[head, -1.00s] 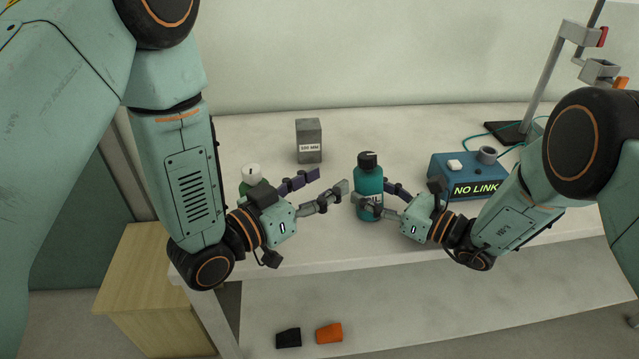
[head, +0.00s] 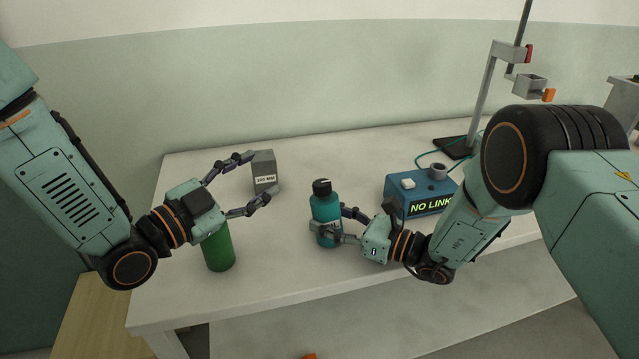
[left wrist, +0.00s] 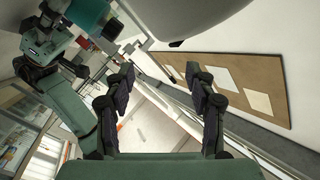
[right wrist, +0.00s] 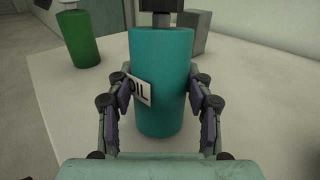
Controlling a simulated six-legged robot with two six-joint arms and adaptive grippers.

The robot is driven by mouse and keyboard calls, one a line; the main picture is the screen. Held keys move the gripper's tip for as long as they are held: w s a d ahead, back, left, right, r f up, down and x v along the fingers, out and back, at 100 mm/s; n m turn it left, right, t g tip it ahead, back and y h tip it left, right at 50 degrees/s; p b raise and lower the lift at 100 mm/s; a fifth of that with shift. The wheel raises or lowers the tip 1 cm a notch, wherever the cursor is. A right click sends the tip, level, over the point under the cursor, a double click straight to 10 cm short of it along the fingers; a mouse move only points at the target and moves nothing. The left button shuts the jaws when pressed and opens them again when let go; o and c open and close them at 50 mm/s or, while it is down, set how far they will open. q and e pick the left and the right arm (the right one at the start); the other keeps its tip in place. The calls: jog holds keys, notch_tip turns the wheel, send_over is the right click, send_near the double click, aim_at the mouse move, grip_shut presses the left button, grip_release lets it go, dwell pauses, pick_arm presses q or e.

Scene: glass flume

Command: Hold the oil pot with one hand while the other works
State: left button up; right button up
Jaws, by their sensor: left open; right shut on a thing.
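The teal oil pot (head: 325,206) with a black cap stands upright on the bench in the head view. My right gripper (head: 327,234) is shut on its lower body. In the right wrist view the pot (right wrist: 160,70) fills the space between both fingers, and its white label, reading "OIL" in part, shows beside the left finger. Whether a finger touches the block I cannot tell. The left wrist view shows nothing between the open fingers (left wrist: 165,85).
A green bottle (head: 219,250) stands under my left wrist, its top hidden. A blue box (head: 418,195) reading "NO LINK" sits right of my right gripper, with a cable behind it. A clamp stand (head: 485,95) is at the back right. The bench's back middle is clear.

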aim_at(320, 183)
pick_arm(q)
jog(key=w+d+f+m+g, duration=0.1)
jog(key=w+d+m+g, duration=0.1)
jog(key=m, duration=0.9)
jog(key=w+d+f+m+g+h, duration=0.1)
jog(key=d+m+g, duration=0.3)
jog(key=m, duration=0.7)
jog(key=w+d+f+m+g, duration=0.3)
jog(key=d+m, duration=0.2)
jog(key=m, duration=0.6)
jog(key=shift+w+d+f+g, duration=0.2)
jog(key=shift+w+g, duration=0.1)
jog(key=shift+w, duration=0.1)
jog(key=shift+c, duration=0.4)
grip_shut()
